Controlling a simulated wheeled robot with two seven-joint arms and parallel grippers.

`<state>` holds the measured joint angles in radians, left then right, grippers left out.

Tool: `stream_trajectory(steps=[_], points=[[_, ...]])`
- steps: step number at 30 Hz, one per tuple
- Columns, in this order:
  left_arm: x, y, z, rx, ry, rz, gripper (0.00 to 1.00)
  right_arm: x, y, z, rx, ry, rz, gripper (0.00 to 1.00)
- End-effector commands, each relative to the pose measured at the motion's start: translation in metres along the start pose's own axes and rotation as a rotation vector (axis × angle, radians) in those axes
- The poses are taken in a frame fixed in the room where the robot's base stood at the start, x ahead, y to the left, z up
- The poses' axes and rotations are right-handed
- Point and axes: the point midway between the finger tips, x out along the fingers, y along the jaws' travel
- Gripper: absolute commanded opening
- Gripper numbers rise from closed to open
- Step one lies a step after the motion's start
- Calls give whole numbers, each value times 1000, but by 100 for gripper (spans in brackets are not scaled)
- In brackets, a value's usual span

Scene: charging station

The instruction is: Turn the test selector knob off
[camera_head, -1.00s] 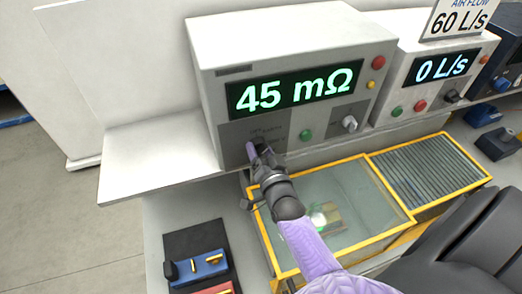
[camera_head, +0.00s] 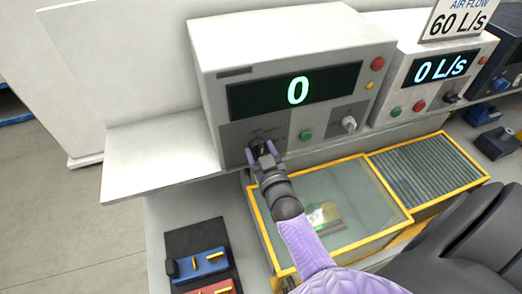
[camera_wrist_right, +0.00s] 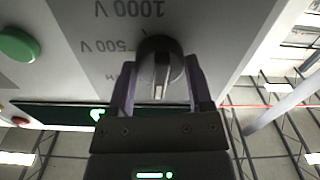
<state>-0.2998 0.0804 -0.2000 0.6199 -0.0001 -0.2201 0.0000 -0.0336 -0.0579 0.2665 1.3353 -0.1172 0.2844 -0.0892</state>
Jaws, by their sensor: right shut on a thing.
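The test selector knob (camera_head: 260,144) is a dark round knob low on the left of the white tester's front panel. In the right wrist view the knob (camera_wrist_right: 157,50) shows between my two fingers, with a pale grip bar and printed marks "1000 V" and "500 V" near it. My right gripper (camera_head: 263,155) is shut on the knob, one purple finger on each side. The tester's display (camera_head: 297,90) reads a green "0". The exact mark the knob points to cannot be told. My left gripper is not in view.
A green button (camera_head: 306,135) and a smaller silver knob (camera_head: 349,124) sit right of the selector. The air-flow unit (camera_head: 436,72) stands to the right. Below is a yellow-framed glass-topped box (camera_head: 352,234). A bare white shelf (camera_head: 160,168) lies left.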

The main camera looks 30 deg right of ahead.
Motion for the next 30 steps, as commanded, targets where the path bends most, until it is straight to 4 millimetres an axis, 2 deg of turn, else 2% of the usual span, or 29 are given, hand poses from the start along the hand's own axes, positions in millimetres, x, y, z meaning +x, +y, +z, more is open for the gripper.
stream_trajectory(steps=[8,22,23,27,30], points=[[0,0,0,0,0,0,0,0,0,0,-73,1,1,7],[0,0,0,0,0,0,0,0,0,0,-88,0,0,7],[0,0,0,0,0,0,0,0,0,0,-88,0,0,68],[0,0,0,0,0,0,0,0,0,0,-87,0,0,98],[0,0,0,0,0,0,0,0,0,0,-86,0,0,100]])
